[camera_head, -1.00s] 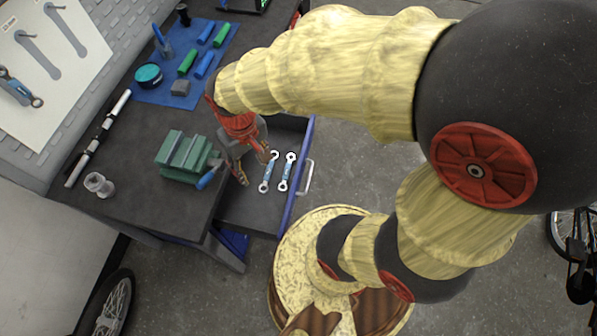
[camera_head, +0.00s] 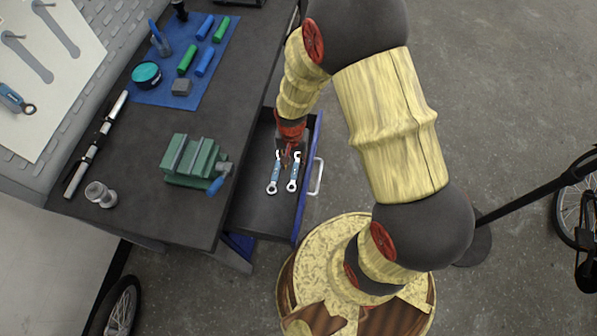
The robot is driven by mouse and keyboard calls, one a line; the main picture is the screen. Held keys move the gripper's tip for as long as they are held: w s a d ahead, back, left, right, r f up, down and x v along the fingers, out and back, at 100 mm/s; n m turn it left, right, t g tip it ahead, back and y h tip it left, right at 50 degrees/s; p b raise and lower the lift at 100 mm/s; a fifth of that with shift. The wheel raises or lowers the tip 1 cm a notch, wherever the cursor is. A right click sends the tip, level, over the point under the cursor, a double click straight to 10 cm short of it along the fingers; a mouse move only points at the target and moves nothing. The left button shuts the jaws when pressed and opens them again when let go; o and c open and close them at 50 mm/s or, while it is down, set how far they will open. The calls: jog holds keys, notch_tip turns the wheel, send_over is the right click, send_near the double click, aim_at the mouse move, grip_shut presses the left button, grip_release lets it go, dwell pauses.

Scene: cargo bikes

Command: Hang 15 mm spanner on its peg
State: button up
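Two blue-handled spanners, a left one (camera_head: 275,174) and a right one (camera_head: 294,172), lie side by side in the open drawer (camera_head: 262,212). Their size marks are too small to read. My gripper (camera_head: 288,160) points down over the drawer at the upper ends of the spanners. Its fingers are small and dark here, and I cannot tell whether they touch a spanner. The pale tool board (camera_head: 62,95) at upper left has pegs with grey tool outlines. One blue spanner (camera_head: 14,98) hangs at its left edge, and two outlines (camera_head: 62,30) are bare.
A green vise (camera_head: 192,160) stands on the dark bench left of the drawer. A blue mat (camera_head: 165,92) holds pens, green and blue sticks and a teal tin (camera_head: 146,74). A glass jar (camera_head: 100,195) and a long black-and-white rod (camera_head: 95,145) lie nearer the board.

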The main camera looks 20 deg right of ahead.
jog(key=b, duration=0.2)
send_over(294, 176)
jog(key=f, duration=0.6)
jog(key=shift+s+a, duration=0.2)
jog(key=shift+s, duration=0.05)
jog(key=shift+w+d+f+b, duration=0.15)
jog(key=shift+f+b, duration=0.65)
jog(key=shift+f, duration=0.75)
jog(key=shift+w+d+f+b, duration=0.15)
jog(key=shift+f+b, duration=0.6)
jog(key=shift+f, duration=0.75)
jog(key=shift+a, duration=0.1)
jog(key=shift+r, duration=0.1)
jog(key=shift+c, duration=0.7)
grip_shut()
